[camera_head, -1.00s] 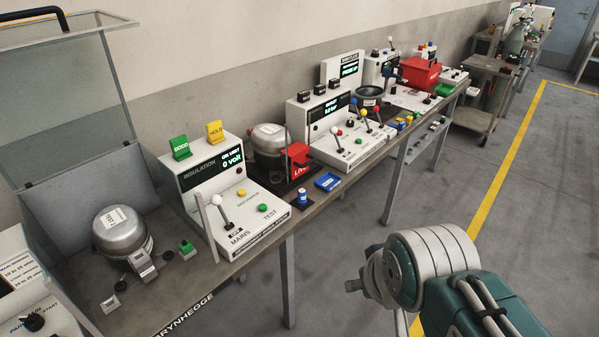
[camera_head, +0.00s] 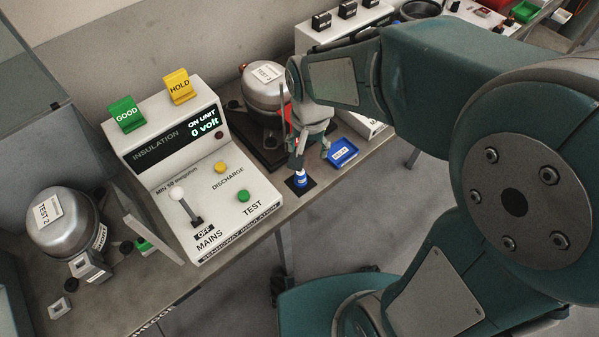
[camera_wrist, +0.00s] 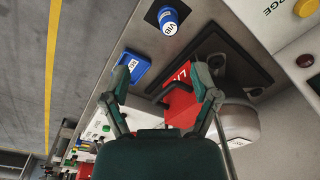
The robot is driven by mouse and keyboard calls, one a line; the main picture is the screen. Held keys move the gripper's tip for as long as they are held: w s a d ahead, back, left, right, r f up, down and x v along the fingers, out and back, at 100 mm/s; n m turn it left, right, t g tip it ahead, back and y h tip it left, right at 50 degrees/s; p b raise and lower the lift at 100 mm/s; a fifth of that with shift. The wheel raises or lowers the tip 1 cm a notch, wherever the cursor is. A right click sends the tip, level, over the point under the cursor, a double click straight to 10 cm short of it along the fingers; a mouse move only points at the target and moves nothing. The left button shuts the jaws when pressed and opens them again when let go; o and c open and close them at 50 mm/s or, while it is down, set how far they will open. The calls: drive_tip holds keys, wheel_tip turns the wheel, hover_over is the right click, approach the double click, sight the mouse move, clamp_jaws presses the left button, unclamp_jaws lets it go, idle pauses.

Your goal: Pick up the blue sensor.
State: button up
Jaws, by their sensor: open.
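The blue sensor (camera_head: 301,181) is a small blue cylinder. It stands upright on a dark square pad at the bench's front edge, right of the insulation tester. It also shows in the wrist view (camera_wrist: 170,22), near the top edge, with a white label reading VIB. My gripper (camera_head: 311,156) hangs just above and behind the sensor in the head view. In the wrist view its two fingers (camera_wrist: 163,82) are spread apart with nothing held between them, and the sensor lies beyond the fingertips. I cannot tell whether a finger touches the sensor's top in the head view.
A small blue tray (camera_head: 342,152) lies just right of the sensor. The insulation tester (camera_head: 212,190) stands to the left. A compressor (camera_head: 266,85) stands behind on a dark base, with a red part (camera_wrist: 180,104) close to the fingers. Open floor lies before the bench.

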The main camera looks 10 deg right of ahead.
sight(300, 176)
drive_tip(key=shift+w+a+f+g, duration=0.15)
drive_tip(key=shift+w+a+f, duration=0.15)
drive_tip(key=shift+f, duration=0.2)
drive_tip(key=shift+w+a+f+g, duration=0.15)
drive_tip(key=shift+w+f, duration=0.2)
drive_tip(key=shift+f, duration=0.15)
drive_tip(key=f, duration=0.4)
drive_tip(key=shift+s+a+f, duration=0.1)
drive_tip(key=shift+a+f, duration=0.15)
drive_tip(key=shift+f, duration=3.3)
clamp_jaws()
